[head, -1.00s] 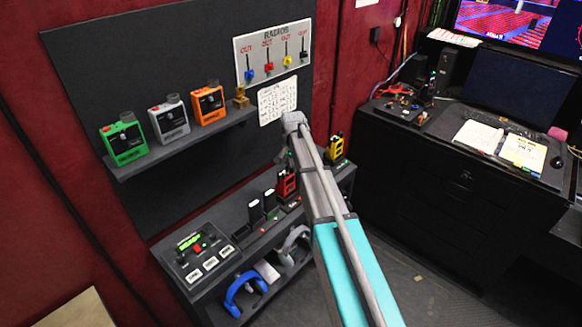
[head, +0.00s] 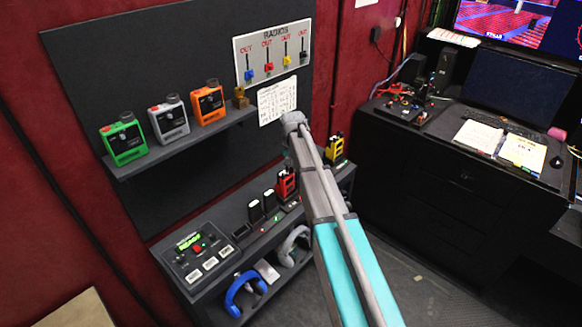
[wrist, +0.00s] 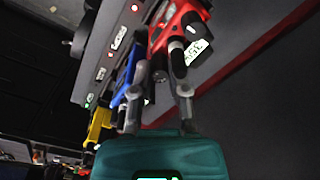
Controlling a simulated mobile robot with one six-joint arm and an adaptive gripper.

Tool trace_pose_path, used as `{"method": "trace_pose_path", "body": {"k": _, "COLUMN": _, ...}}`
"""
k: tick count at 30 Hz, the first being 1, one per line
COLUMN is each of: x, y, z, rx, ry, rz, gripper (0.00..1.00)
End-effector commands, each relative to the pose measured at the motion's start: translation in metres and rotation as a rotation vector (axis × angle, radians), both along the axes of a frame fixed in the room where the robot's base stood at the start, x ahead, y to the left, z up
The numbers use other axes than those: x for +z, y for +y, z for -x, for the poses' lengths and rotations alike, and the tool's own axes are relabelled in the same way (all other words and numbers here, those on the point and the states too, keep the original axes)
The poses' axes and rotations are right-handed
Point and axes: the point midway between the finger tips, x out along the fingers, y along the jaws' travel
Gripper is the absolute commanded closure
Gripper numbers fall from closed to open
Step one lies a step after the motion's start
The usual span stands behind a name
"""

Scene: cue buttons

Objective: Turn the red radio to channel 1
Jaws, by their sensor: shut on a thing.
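The red radio (head: 286,184) stands on the lower black shelf in the head view, just left of my arm. It also shows at the top of the wrist view (wrist: 173,28), with dark knobs on its end. My gripper (wrist: 160,72) reaches the red radio and is shut on a part of it, which looks like a knob; the exact contact is hard to see. In the head view my arm hides the gripper. The radio's channel setting is not readable.
A blue radio (wrist: 124,72) and a yellow radio (wrist: 100,124) are close beside my gripper in the wrist view. The yellow one also stands right of my arm in the head view (head: 334,148). Green (head: 124,140), grey (head: 169,119) and orange (head: 208,104) boxes sit on the upper shelf.

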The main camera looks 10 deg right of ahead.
Motion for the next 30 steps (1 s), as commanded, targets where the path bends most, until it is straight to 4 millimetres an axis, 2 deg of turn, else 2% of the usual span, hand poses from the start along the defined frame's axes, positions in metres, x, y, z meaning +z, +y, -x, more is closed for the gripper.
{"method": "trace_pose_path", "body": {"k": 9, "x": -0.0001, "y": 0.0004, "z": 0.0002, "rx": 0.009, "ry": 0.001, "rz": 0.0, "gripper": 1.0}}
{"method": "trace_pose_path", "body": {"k": 10, "x": -0.0001, "y": 0.0004, "z": 0.0002, "rx": 0.008, "ry": 0.001, "rz": 0.0, "gripper": 0.75}}
{"method": "trace_pose_path", "body": {"k": 15, "x": 0.0, "y": 0.0003, "z": 0.0001, "rx": 0.008, "ry": 0.001, "rz": 0.0, "gripper": 0.44}}
{"method": "trace_pose_path", "body": {"k": 30, "x": 0.0, "y": 0.0005, "z": 0.0001, "rx": -0.005, "ry": 0.0, "rz": 0.0, "gripper": 0.43}}
